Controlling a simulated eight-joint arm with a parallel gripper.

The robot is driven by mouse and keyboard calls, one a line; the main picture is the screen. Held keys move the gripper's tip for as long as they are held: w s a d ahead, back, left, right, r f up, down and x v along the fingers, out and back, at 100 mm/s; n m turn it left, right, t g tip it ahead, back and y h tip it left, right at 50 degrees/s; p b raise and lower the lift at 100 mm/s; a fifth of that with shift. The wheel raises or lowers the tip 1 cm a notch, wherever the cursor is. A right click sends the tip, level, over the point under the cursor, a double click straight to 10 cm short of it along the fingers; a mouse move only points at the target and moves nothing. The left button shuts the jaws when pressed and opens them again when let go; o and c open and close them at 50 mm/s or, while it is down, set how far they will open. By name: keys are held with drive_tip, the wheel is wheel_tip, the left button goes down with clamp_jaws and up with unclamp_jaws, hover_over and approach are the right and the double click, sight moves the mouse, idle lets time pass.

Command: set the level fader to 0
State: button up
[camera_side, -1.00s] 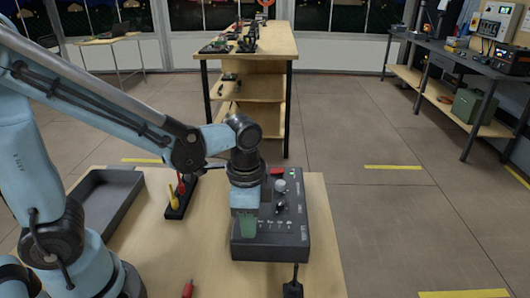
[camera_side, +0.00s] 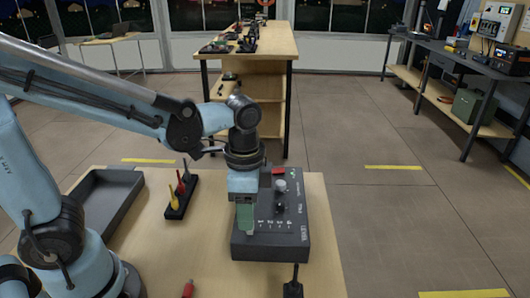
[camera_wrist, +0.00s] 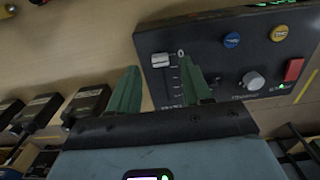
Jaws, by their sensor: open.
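The dark control box (camera_side: 287,243) lies on the wooden table, and its face fills the upper right of the wrist view (camera_wrist: 210,30). The level fader has a light grey cap (camera_wrist: 162,60) at the upper end of its slot, beside the printed 0. Scale marks run down from there. My gripper (camera_wrist: 159,64) is open, with green fingers. In the wrist view the cap appears between the two fingertips; I cannot tell if they touch it. In the side view my gripper (camera_side: 245,233) is low over the box's left part and the fader cap cannot be made out.
The box also carries a grey knob (camera_wrist: 253,80), a red rocker (camera_wrist: 293,70) and two round buttons. A grey tray (camera_side: 108,198) and a dark rack with coloured handles (camera_side: 180,197) stand to the left. A red-handled item (camera_side: 188,289) lies at the front.

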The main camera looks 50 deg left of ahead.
wheel_tip(320, 180, up, 9)
drive_tip(key=shift+f, duration=0.15)
idle(0.4)
drive_tip(key=a+f+n+t, duration=0.4)
drive_tip(key=a+n+t, duration=0.2)
drive_tip(key=n, duration=0.3)
drive_tip(key=shift+a+f+t, duration=0.2)
drive_tip(key=shift+a+t, duration=0.2)
drive_tip(key=shift+t, duration=0.2)
idle(0.9)
